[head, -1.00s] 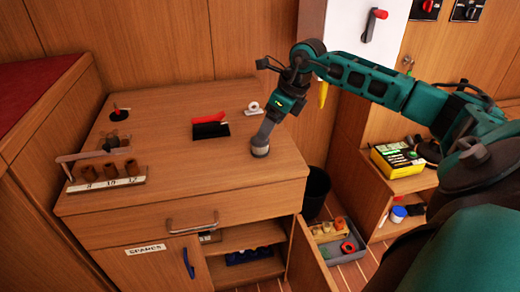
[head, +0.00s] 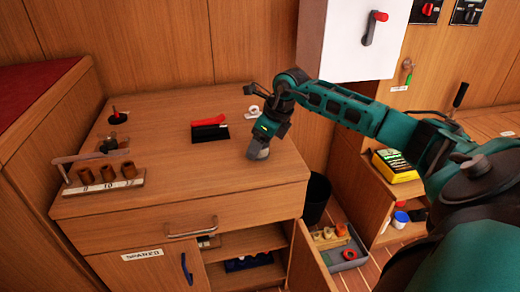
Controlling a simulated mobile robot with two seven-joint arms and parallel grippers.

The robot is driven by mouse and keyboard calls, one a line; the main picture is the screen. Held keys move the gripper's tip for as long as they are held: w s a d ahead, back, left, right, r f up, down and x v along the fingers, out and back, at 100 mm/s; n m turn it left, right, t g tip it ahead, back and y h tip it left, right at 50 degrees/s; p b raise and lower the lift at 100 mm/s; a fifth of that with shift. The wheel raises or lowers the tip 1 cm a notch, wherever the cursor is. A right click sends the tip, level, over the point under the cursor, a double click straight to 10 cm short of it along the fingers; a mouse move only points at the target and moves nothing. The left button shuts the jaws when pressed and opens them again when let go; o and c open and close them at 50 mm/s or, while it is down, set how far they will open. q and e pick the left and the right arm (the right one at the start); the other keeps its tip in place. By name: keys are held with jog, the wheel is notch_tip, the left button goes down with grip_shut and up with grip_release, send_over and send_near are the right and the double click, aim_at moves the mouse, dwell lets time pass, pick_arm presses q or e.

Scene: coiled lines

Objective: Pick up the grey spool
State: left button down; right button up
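My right gripper (head: 259,151) points down over the right part of the wooden cabinet top (head: 150,195). A small grey piece, which looks like the grey spool (head: 260,155), shows at its fingertips, close to the wood. The fingers hide much of it. I cannot tell whether they are shut on it or only around it. My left gripper is not in view.
A white roll (head: 251,112) lies behind the gripper, beside a dark slot with a red handle (head: 208,121). A rack with several brown cups (head: 107,176) stands at left. The front cabinet top is clear.

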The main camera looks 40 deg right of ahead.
jog(key=c, duration=0.8)
jog(key=shift+r, duration=0.15)
